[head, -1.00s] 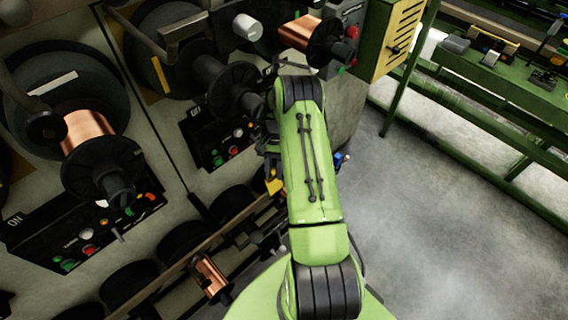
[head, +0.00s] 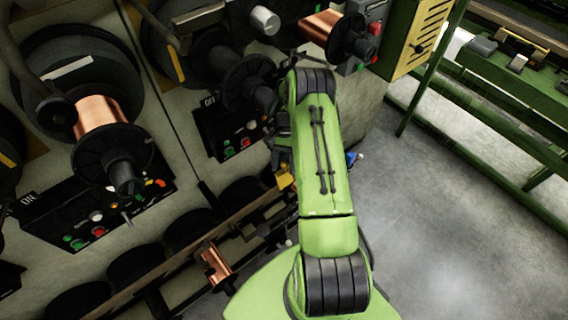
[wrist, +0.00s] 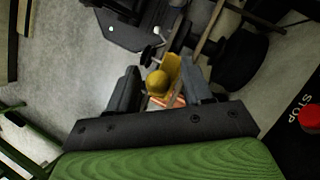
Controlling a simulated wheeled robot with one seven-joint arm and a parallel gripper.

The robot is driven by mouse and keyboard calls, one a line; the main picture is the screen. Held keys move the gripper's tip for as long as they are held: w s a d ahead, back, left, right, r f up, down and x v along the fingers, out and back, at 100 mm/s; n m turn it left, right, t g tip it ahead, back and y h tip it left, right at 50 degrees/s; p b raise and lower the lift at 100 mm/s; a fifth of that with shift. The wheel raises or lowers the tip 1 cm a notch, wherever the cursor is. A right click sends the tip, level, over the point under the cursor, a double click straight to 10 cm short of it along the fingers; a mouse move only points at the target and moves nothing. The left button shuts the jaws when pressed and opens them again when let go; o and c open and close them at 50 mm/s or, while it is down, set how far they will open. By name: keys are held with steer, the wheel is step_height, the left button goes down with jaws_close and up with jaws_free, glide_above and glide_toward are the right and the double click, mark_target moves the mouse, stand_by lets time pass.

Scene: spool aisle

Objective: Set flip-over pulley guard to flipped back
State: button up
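The pulley guard looks to be the yellow piece with a rounded yellow knob (wrist: 158,83) in the wrist view. It lies between and beyond my two fingertips. In the head view a small patch of yellow (head: 284,179) shows just left of my arm, low on the machine front. My gripper (wrist: 161,88) is open, with one dark finger on each side of the knob. I cannot tell whether either finger touches it. In the head view my arm mostly hides the gripper. The guard's hinge and its exact position are not clear.
Copper spools (head: 98,115) and control panels with buttons (head: 97,218) line the machine on the left. A red stop button (wrist: 309,117) is at the right in the wrist view. A green bench (head: 515,85) stands at the right. The grey floor (head: 440,215) between is clear.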

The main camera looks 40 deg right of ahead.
steer(key=v, duration=0.7)
steer(key=shift+r, duration=0.25)
steer(key=shift+w+d, duration=0.1)
